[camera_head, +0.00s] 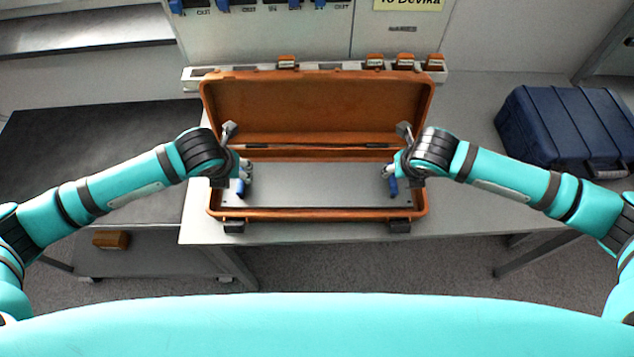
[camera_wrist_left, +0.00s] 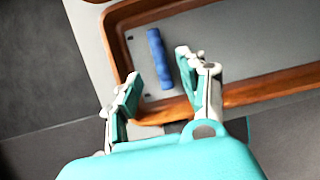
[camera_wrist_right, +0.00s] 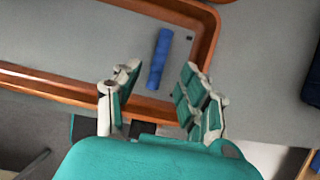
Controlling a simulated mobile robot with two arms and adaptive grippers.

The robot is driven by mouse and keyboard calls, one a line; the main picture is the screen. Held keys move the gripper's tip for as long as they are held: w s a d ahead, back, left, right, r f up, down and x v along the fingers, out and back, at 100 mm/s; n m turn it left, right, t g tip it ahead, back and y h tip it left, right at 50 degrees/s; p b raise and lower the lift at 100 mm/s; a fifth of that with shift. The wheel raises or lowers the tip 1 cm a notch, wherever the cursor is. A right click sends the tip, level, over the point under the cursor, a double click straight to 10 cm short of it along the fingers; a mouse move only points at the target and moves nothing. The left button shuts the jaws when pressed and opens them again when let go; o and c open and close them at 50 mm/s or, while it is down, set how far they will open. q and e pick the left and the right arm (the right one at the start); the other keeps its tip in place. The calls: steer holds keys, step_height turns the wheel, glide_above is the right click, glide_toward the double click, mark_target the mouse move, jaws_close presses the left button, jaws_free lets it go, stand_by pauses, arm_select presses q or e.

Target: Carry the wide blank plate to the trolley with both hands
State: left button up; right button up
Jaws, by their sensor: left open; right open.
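The wide blank plate (camera_head: 310,187) is grey and lies flat inside an open orange case (camera_head: 424,200). A blue handle stands near each end of it: the left handle (camera_head: 240,189) and the right handle (camera_head: 393,188). My left gripper (camera_head: 241,172) is open and empty above the left handle; in the left wrist view the handle (camera_wrist_left: 160,58) shows between the fingertips. My right gripper (camera_head: 394,171) is open above the right handle, which appears between its fingertips in the right wrist view (camera_wrist_right: 160,58). I cannot tell whether either gripper touches its handle. The dark-topped trolley (camera_head: 100,145) stands at left.
The case's raised lid (camera_head: 318,105) stands behind the plate. The case sits on a grey table (camera_head: 465,215). A dark blue case (camera_head: 565,130) is at the right. A small orange-brown box (camera_head: 111,240) lies on the trolley's lower shelf. The trolley's top looks clear.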

mark_target(393, 176)
arm_select(q)
steer(key=x, duration=0.7)
arm_select(e)
steer(key=x, duration=0.7)
arm_select(q)
jaws_close()
arm_select(e)
jaws_close()
arm_select(q)
steer(key=shift+r, duration=0.1)
arm_select(e)
steer(key=shift+r, duration=0.1)
